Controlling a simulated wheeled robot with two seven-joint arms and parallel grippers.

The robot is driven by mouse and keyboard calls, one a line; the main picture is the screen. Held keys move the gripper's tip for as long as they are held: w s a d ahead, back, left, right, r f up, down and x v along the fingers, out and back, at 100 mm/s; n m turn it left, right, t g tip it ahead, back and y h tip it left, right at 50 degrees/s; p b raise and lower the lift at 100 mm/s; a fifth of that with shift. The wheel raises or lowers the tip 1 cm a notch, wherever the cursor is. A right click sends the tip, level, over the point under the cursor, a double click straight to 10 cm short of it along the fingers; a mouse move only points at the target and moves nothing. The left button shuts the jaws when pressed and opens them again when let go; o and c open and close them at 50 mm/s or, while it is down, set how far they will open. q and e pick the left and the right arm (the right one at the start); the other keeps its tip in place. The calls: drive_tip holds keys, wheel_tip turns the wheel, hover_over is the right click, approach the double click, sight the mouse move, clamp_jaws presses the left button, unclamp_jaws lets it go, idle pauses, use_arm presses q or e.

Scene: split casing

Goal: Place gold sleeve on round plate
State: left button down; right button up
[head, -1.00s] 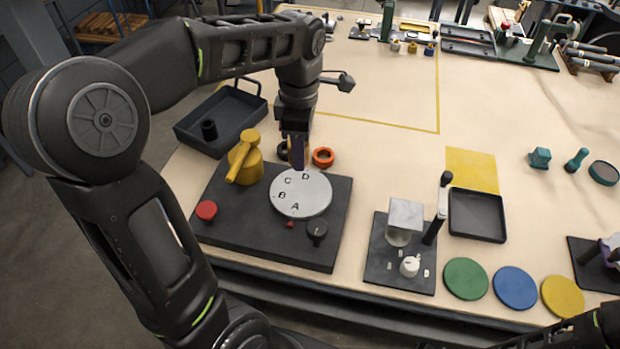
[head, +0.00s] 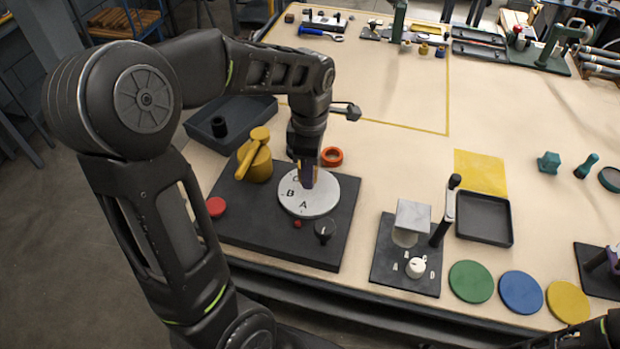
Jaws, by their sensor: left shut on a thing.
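The round plate (head: 322,203) is a light grey disc with black letters, lying on a dark base board (head: 262,232). The letters A and B show; the far part of the disc is partly covered by my gripper. My left gripper (head: 306,180) points down over the disc and is shut on the gold sleeve (head: 299,168). Only a thin gold edge of the sleeve shows beside the fingers. Whether the sleeve touches the disc I cannot tell. My right gripper is out of view; only part of that arm shows at the bottom right.
A dark tray (head: 255,108) is at the back left. The table's middle is clear.

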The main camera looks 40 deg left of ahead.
use_arm(q)
drive_tip(key=shift+f, duration=1.85)
drive_tip(key=shift+f, duration=0.15)
drive_tip(key=c, duration=0.9)
unclamp_jaws()
drive_tip(key=shift+o, duration=0.2)
wheel_tip(320, 180, up, 12)
